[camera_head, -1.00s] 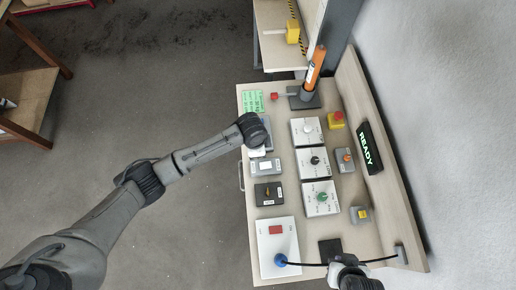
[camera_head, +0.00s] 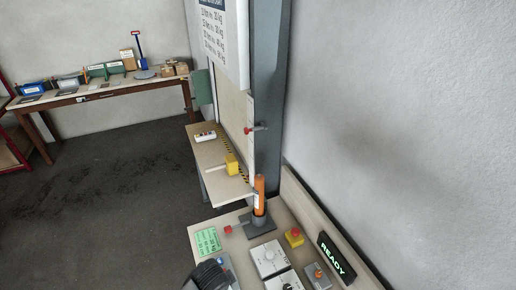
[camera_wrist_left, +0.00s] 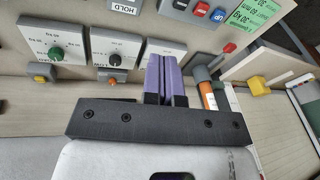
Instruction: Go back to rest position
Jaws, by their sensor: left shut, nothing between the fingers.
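My left gripper (camera_wrist_left: 163,78) shows in the left wrist view, its two purple fingers side by side and shut with nothing between them. Behind the fingers, in that view, is the control desk with its knob boxes; whether the fingers touch anything there I cannot tell, but they appear apart from it. In the head view a dark rounded part of my left arm (camera_head: 211,275) shows at the bottom edge, over the desk's left side; the left fingers are hidden there. My right gripper is not in view.
A shelf (camera_head: 210,152) with a yellow block (camera_head: 232,164) stands behind. Floor at left is clear.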

